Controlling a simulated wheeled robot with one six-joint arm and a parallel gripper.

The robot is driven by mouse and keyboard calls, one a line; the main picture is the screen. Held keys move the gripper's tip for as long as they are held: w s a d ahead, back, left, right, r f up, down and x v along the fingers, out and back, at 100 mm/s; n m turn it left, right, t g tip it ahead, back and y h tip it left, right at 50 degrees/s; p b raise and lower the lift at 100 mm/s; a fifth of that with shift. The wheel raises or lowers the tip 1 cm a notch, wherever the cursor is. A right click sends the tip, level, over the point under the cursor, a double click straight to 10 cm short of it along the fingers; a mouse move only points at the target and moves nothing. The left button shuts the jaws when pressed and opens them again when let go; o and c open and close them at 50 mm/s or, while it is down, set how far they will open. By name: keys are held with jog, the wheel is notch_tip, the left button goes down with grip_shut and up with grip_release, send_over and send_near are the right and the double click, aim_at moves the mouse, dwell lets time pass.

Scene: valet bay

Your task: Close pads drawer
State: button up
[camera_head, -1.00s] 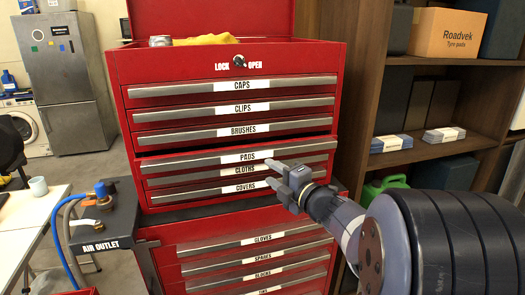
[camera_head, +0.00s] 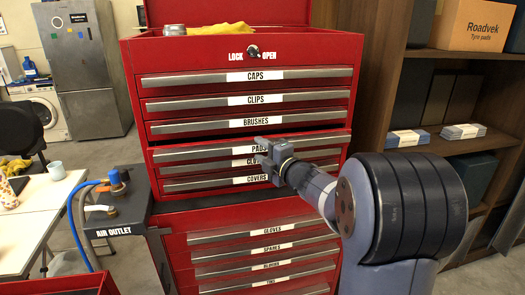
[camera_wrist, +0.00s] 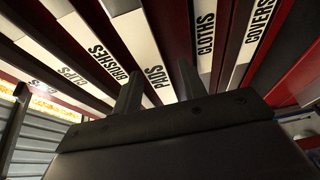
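The pads drawer (camera_head: 200,154) is in the red tool chest, below the brushes drawer (camera_head: 205,126). It stands out a little from the drawers above, with a dark gap over its front. My gripper (camera_head: 258,151) is in front of the right part of its label, with fingers apart and nothing seen between them. In the wrist view my gripper (camera_wrist: 159,88) has its two fingers spread, with the PADS label (camera_wrist: 157,75) showing beyond and between them. Whether the fingertips touch the drawer front, I cannot tell. My gripper hides part of the pads and cloths labels.
The cloths drawer (camera_head: 195,169) and covers drawer (camera_head: 195,184) lie just below. A lock (camera_head: 253,51) is above the caps drawer (camera_head: 190,80). An air outlet stand (camera_head: 125,215) is at the left. A wooden shelf (camera_head: 385,60) stands close at the right.

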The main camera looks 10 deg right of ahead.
jog(key=shift+c, duration=0.3)
grip_shut()
jog(key=shift+f, duration=0.1)
